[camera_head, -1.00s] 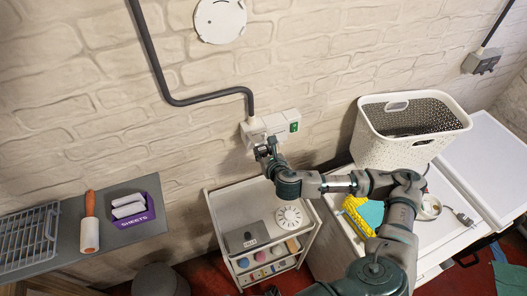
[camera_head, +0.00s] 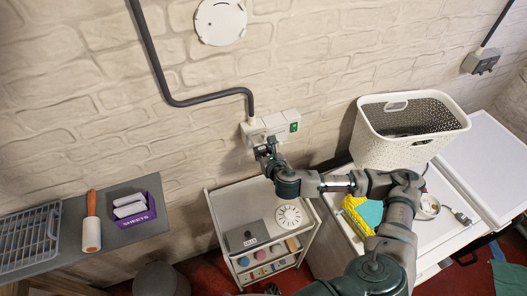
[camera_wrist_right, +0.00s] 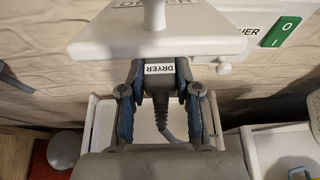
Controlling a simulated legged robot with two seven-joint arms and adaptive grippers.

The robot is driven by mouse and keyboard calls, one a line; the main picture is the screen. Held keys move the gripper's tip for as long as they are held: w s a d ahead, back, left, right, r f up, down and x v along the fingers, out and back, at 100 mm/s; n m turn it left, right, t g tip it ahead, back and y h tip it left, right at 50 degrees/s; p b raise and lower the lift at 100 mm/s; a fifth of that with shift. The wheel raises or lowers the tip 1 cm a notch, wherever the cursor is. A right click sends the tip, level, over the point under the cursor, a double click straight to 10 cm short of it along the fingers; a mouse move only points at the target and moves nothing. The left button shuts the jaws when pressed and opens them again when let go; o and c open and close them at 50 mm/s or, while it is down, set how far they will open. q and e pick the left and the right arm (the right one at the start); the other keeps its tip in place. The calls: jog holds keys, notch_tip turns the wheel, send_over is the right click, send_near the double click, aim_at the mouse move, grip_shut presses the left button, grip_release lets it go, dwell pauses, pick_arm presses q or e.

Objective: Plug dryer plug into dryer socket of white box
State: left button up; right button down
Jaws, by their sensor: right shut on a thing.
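The white box (camera_head: 276,126) is fixed to the wall below a dark conduit and has a green switch at its right end. In the right wrist view the white box (camera_wrist_right: 150,38) fills the top, with a DRYER label and the green switch. My right gripper (camera_head: 266,150) is just under the box's left part. In the right wrist view my right gripper (camera_wrist_right: 158,85) is shut on the grey dryer plug (camera_wrist_right: 160,70), labelled DRYER. The plug's cord hangs down between the fingers. The plug's top meets the box's lower edge; its prongs and the socket are hidden. My left gripper is not in view.
A white cart (camera_head: 222,205) with a grey box stands below. A perforated white basket (camera_head: 411,150) stands on the white surface at right, near a loose grey plug (camera_head: 462,217). A grey shelf (camera_head: 118,235) is at left. The wall around the box is mostly clear.

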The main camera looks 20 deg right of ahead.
aim_at(261, 147)
jog(key=shift+w+d+r+p, duration=0.15)
jog(key=shift+w+p, duration=0.6)
jog(key=shift+w, duration=0.7)
jog(key=c, duration=0.7)
grip_release()
jog(key=shift+w, duration=0.1)
jog(key=shift+c, duration=0.2)
jog(key=shift+s, duration=0.25)
jog(key=v, duration=0.7)
